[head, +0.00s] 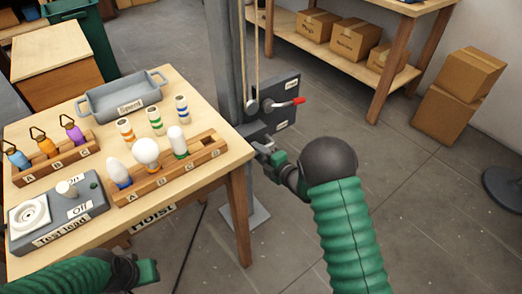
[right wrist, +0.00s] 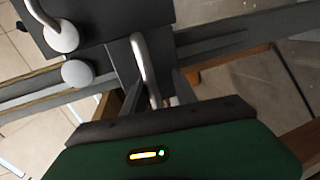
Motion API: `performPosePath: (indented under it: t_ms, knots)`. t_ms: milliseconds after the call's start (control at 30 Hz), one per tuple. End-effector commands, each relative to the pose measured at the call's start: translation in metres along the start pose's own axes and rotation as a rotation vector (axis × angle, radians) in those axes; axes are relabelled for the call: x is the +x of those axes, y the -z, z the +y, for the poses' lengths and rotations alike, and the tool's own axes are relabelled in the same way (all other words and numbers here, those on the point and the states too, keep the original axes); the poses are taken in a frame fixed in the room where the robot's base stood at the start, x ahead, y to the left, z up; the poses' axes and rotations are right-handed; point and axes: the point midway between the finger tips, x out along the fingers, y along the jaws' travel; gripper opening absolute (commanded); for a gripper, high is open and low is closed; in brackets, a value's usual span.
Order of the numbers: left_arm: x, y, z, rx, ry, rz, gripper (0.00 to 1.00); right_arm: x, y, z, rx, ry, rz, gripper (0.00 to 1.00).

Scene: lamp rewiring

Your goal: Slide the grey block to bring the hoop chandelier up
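The hoist has a grey upright post (head: 227,75) with pale ropes (head: 250,50) beside it. My left gripper (head: 138,270) is at the bottom left. The hoop chandelier is not in view.
A wooden table (head: 215,180) holds a grey tray (head: 122,98), bulb racks (head: 170,178), several bulbs and a test-load box (head: 75,215). Its right corner and leg are close to my right gripper. Shelves (head: 345,55) with cartons stand behind.

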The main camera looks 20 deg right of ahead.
Motion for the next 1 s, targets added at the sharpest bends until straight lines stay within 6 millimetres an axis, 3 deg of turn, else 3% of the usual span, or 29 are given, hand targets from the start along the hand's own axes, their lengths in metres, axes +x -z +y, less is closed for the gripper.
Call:
performPosePath:
  t_ms: [267, 367, 467, 800, 1000]
  knots:
    - [-0.001, 0.0, 0.0, 0.0, 0.0, 0.0, 0.3, -0.003, -0.005, 0.003, -0.001, -0.006, -0.008, 0.35]
    - [-0.004, 0.001, 0.0, 0.0, 0.0, 0.0, 0.3, -0.013, -0.006, 0.005, -0.001, -0.006, -0.01, 0.35]
    - [-0.011, 0.003, 0.0, 0.0, 0.0, 0.0, 0.3, -0.035, -0.005, 0.006, 0.0, -0.005, -0.011, 0.35]
    - [-0.029, 0.007, 0.0, 0.0, 0.0, 0.0, 0.3, -0.132, -0.003, 0.003, 0.0, -0.001, -0.009, 0.35]
    - [-0.032, 0.007, 0.0, 0.0, 0.0, 0.0, 0.3, -0.163, -0.002, 0.001, -0.001, -0.002, -0.006, 0.35]
